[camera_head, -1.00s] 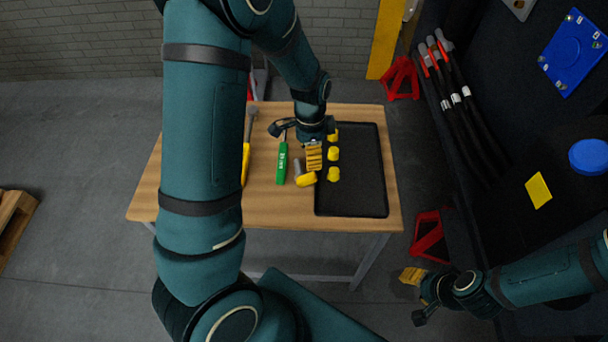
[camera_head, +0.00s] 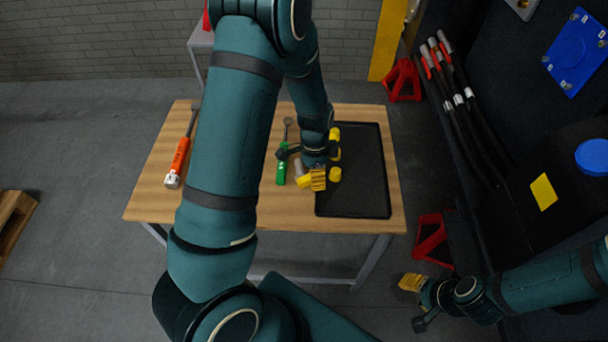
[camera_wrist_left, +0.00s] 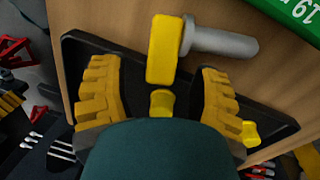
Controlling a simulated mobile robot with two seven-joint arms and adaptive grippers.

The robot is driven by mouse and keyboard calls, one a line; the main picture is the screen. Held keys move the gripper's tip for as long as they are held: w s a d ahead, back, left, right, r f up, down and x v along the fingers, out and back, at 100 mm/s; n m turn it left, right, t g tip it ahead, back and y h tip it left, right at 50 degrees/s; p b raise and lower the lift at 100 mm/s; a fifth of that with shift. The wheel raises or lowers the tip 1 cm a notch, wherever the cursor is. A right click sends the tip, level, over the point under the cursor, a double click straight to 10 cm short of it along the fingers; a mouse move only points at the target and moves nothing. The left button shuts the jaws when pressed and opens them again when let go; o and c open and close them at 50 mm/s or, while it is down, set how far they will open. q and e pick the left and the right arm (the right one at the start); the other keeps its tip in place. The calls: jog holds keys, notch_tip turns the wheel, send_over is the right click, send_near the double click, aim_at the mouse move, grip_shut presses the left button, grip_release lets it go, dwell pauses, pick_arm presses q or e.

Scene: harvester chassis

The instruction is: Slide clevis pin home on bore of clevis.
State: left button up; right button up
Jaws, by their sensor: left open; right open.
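The clevis pin, with a grey shank and a yellow head, lies on the wooden table beside the black tray; its shank (camera_head: 298,167) shows in the head view, its head (camera_wrist_left: 165,48) in the left wrist view. My left gripper (camera_head: 312,178) is open above the pin. In the left wrist view the yellow head is between and just beyond the spread fingers, with the shank (camera_wrist_left: 225,43) pointing right. My right gripper (camera_head: 415,299) is open and empty at the lower right, near the chassis. I cannot make out the clevis and its bore.
The black tray (camera_head: 352,203) holds several small yellow cylinders, partly hidden by my left gripper. A green tool (camera_head: 282,171) and an orange-handled tool (camera_head: 180,155) lie on the table (camera_head: 150,190). Red stands (camera_head: 430,238) and the dark chassis (camera_head: 500,190) are at right.

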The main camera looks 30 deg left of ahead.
pick_arm(q)
grip_shut()
jog(key=shift+r, duration=0.1)
